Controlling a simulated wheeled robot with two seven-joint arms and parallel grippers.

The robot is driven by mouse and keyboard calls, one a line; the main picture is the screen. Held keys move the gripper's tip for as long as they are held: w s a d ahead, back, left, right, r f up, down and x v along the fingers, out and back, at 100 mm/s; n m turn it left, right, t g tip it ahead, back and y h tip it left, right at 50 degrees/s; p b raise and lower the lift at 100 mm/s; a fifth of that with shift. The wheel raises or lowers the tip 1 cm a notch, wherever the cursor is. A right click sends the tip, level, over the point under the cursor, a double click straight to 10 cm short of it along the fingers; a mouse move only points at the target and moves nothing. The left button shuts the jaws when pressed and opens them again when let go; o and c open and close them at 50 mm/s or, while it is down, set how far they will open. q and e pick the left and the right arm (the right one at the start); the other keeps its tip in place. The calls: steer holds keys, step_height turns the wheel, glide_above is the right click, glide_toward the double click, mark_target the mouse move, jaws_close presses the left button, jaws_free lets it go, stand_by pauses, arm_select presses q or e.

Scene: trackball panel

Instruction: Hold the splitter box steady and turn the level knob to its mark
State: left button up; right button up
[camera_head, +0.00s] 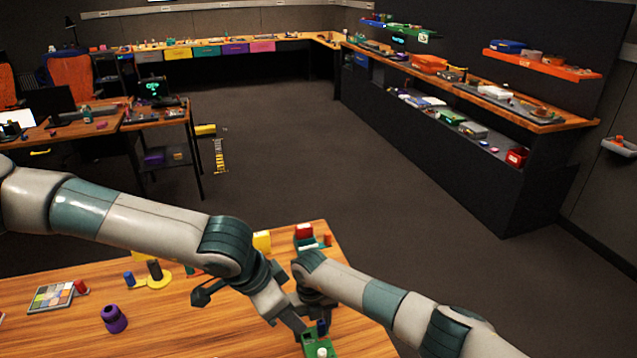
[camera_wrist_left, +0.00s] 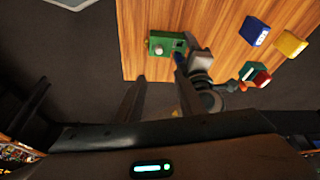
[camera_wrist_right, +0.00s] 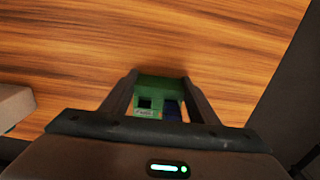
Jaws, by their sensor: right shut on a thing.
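The green splitter box (camera_head: 311,351) sits on the wooden table near the bottom edge of the head view. It also shows in the left wrist view (camera_wrist_left: 167,36), with a pale round level knob (camera_wrist_left: 158,50) on its top. My right gripper (camera_wrist_right: 160,82) is shut on the box, with a finger on either side. The dark socket end of the box shows between those fingers, and the knob is hidden there. My left gripper (camera_wrist_left: 160,80) is open and empty, apart from the box and to the knob's side of it. The knob's mark is too small to make out.
On the table (camera_head: 220,320) stand a purple object (camera_head: 114,318), a colour-chart block (camera_head: 52,297), a yellow block (camera_head: 262,241) and a red-and-green item (camera_head: 305,235).

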arm_select(q)
steer(key=shift+v, duration=1)
